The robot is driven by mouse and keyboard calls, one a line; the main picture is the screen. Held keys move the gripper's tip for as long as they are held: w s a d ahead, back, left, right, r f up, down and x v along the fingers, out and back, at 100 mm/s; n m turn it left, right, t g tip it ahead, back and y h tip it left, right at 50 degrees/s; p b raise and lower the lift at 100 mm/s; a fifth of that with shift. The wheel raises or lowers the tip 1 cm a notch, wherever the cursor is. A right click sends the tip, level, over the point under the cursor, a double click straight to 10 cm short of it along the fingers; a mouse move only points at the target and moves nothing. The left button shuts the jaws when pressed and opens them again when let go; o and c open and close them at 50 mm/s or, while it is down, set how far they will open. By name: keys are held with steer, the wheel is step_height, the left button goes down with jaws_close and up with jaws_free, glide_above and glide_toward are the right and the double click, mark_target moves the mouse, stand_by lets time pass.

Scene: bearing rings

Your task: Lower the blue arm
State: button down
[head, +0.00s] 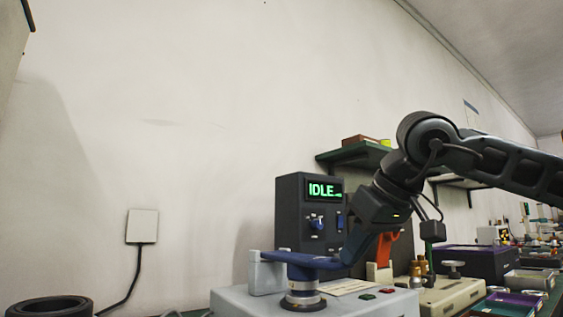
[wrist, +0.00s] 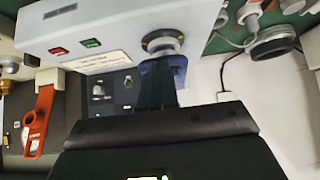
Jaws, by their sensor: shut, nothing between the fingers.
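The blue arm (head: 298,259) lies roughly level across the top of a grey machine in the head view. Its left part is by a light grey post (head: 262,272), and a round metal spindle (head: 303,290) stands beneath it. My gripper (head: 347,258) is shut and empty at the right end of the blue arm; I cannot tell whether they touch. In the wrist view my gripper's fingers (wrist: 158,66) are together and cover much of the blue arm (wrist: 180,72), which shows just beside them.
A dark control box (head: 289,236) reading "IDLE" stands behind. The grey machine base (head: 235,300) has red and green buttons. An orange lever (wrist: 38,122) is on a neighbouring machine. A shelf (head: 350,156) hangs on the wall; crowded benches lie to the right.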

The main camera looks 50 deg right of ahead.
steer(key=shift+s+f, duration=0.1)
steer(key=shift+f, duration=0.4)
steer(key=shift+a+f, duration=0.1)
steer(key=shift+f, duration=0.05)
